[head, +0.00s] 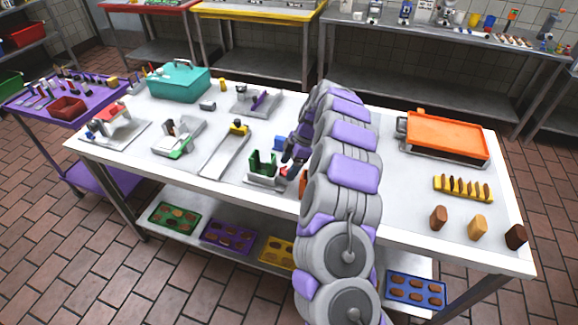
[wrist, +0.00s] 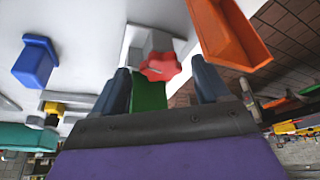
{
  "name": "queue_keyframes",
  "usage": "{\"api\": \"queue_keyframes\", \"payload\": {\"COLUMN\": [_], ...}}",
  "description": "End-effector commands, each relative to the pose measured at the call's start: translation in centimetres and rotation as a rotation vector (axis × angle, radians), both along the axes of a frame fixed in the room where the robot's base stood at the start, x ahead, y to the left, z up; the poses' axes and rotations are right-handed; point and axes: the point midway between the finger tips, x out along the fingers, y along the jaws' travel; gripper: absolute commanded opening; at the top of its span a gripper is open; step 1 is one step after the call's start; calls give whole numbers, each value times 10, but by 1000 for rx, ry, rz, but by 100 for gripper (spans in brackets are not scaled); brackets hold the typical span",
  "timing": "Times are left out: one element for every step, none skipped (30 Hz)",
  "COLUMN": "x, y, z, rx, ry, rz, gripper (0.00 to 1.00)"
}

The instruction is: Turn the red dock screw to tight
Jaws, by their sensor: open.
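The red dock screw (wrist: 160,67) is a lobed red knob on a grey block (wrist: 157,42) in the wrist view. It shows between and just beyond my gripper's fingers (wrist: 163,82). The dark fingers are apart, one on each side of it, with nothing held between them. A green part (wrist: 148,92) of the dock lies between the fingers, nearer the palm. In the head view the green dock (head: 262,163) stands on a grey plate near the table's front edge. My gripper (head: 292,158) is just right of it. My arm hides part of that area.
A blue bin (wrist: 35,62) and an orange bin (wrist: 230,32) flank the dock in the wrist view. A grey ramp-like fixture (head: 222,156) stands left of the dock in the head view. An orange tray (head: 447,137) is at the right.

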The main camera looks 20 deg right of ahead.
Motion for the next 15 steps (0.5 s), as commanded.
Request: {"api": "queue_keyframes", "payload": {"x": [0, 0, 0, 0, 0, 0, 0, 0, 0, 0, 0, 0, 0, 0, 0], "y": [0, 0, 0, 0, 0, 0, 0, 0, 0, 0, 0, 0, 0, 0, 0], "z": [0, -1, -1, 0, 0, 0, 0, 0, 0, 0, 0, 0, 0, 0, 0], "rx": [0, 0, 0, 0, 0, 0, 0, 0, 0, 0, 0, 0, 0, 0, 0], "ry": [0, 0, 0, 0, 1, 1, 1, 1, 1, 1, 1, 1, 1, 1, 2], "rz": [0, 0, 0, 0, 0, 0, 0, 0, 0, 0, 0, 0, 0, 0, 1], "gripper": [75, 75, 75, 75, 75, 75, 74, 72, 68, 65, 62, 58, 55, 52, 48]}}
